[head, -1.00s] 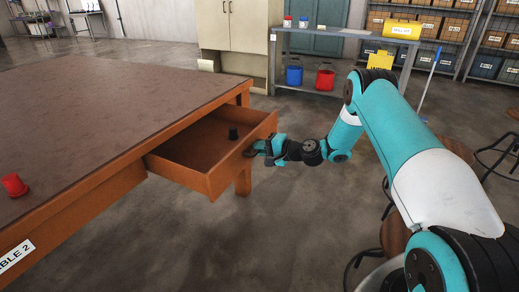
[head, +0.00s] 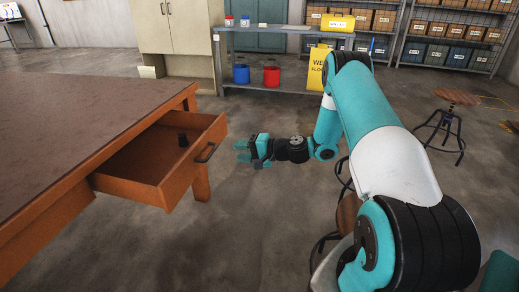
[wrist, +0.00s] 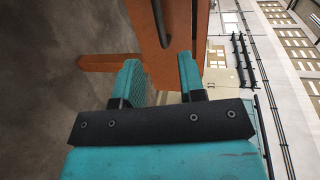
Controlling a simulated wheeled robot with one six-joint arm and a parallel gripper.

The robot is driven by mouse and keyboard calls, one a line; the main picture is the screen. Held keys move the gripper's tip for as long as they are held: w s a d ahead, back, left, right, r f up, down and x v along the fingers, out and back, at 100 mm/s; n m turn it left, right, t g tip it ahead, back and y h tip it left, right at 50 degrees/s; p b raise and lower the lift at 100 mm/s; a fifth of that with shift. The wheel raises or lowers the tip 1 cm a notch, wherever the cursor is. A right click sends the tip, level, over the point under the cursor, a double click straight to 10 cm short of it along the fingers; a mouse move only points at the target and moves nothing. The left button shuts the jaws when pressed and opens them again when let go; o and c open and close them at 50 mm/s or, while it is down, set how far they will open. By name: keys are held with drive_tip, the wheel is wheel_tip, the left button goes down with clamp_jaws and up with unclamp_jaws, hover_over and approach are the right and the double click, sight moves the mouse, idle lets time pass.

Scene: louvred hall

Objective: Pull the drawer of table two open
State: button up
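The wooden table (head: 75,95) has its drawer (head: 178,187) pulled well out. A dark handle (head: 206,152) is on the drawer's front face, and a small black object (head: 183,140) stands inside. My gripper (head: 241,150) is to the right of the drawer front, apart from the handle. In the wrist view its two teal fingers (wrist: 160,80) are spread with nothing between them. The drawer front (wrist: 170,25) shows ahead of the fingers. The "TABLE 2" label is out of view now.
A wet-floor sign (head: 319,68) stands beside a grey bench with blue (head: 241,73) and red (head: 271,75) buckets below. Stools (head: 445,125) stand at the right. The floor in front of the drawer is clear.

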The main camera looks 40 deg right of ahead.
drive_tip(key=v, duration=0.6)
drive_tip(key=shift+s, duration=0.25)
drive_tip(key=shift+d, duration=0.1)
drive_tip(key=s+a+r+n+g, duration=0.2)
drive_tip(key=a+r+n+g, duration=0.15)
drive_tip(key=a, duration=0.35)
drive_tip(key=s+a+r+n+g+y, duration=0.1)
drive_tip(key=a+r+n+g, duration=0.2)
drive_tip(key=a+r, duration=0.3)
drive_tip(key=s+a+r+n+g, duration=0.2)
drive_tip(key=a+r+n+g, duration=0.15)
drive_tip(key=a, duration=0.45)
drive_tip(key=s+a+r+n+g+h, duration=0.1)
drive_tip(key=s+a+r+n+h, duration=0.15)
drive_tip(key=s, duration=0.55)
drive_tip(key=s+a+r+n+g+h, duration=0.1)
drive_tip(key=s+a+r+n+h, duration=0.15)
drive_tip(key=s, duration=0.45)
drive_tip(key=s+a+r+n+g+h, duration=0.1)
drive_tip(key=s+a+r+n, duration=0.15)
drive_tip(key=s, duration=0.55)
wheel_tip(320, 180, up, 19)
drive_tip(key=p, duration=2)
drive_tip(key=shift+a, duration=0.4)
